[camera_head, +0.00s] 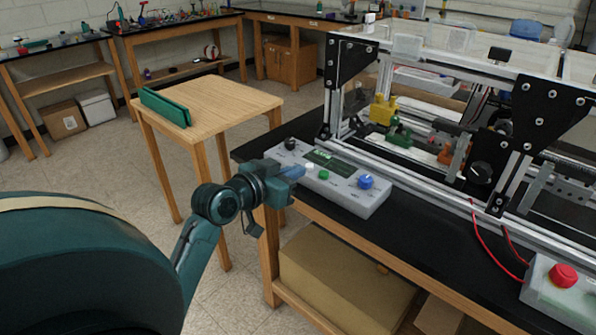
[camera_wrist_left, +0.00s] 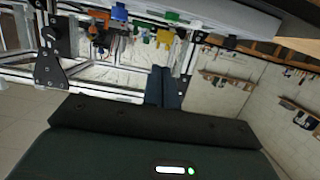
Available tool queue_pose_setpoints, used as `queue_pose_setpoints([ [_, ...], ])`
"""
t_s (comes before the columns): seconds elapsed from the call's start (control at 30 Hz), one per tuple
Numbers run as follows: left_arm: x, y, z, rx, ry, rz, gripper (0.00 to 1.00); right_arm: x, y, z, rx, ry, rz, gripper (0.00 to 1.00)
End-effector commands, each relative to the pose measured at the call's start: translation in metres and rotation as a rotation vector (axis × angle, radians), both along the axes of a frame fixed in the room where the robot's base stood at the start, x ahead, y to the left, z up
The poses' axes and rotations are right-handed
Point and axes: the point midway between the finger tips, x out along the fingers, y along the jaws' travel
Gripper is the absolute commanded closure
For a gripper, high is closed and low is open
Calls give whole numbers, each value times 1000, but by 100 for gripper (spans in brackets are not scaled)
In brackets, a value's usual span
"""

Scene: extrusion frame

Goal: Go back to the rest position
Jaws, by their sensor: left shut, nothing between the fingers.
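My left gripper (camera_head: 291,172) reaches in from the left at the near left end of a grey control box (camera_head: 330,178) on the black bench. In the head view its fingertips overlap the box's left end; whether they touch it I cannot tell. In the left wrist view the fingers of my left gripper (camera_wrist_left: 164,86) are together with nothing between them. The box has a green display, a black knob, a white button, a green button and a blue knob. My right gripper is in neither view.
An aluminium extrusion frame (camera_head: 449,183) with black plates stands on the bench (camera_head: 420,245). A box with a red button (camera_head: 563,276) and red wires is at the lower right. A wooden table (camera_head: 222,100) with a green object (camera_head: 166,107) stands at the left. Open floor lies between.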

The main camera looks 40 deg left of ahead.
Motion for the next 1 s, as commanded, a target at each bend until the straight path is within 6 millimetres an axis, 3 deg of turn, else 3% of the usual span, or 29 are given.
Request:
queue_pose_setpoints([
  [0.4, 0, 0, 0, 1, -1, 0, 100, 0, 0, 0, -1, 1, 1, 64],
  [0.5, -1, -6, -12, 1, 20, -2, 100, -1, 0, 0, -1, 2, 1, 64],
  [0.57, -5, -15, -31, 5, 53, -5, 100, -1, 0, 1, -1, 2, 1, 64],
  [0.67, -20, -42, -79, 14, 132, -18, 100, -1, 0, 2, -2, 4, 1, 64],
  [0.8, -64, -98, -154, 34, 248, -63, 100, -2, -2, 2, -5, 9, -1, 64],
  [0.9, -102, -138, -193, 38, 306, -109, 100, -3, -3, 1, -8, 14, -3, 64],
  [1.0, -137, -171, -217, 35, 344, -154, 100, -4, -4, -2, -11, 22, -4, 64],
])
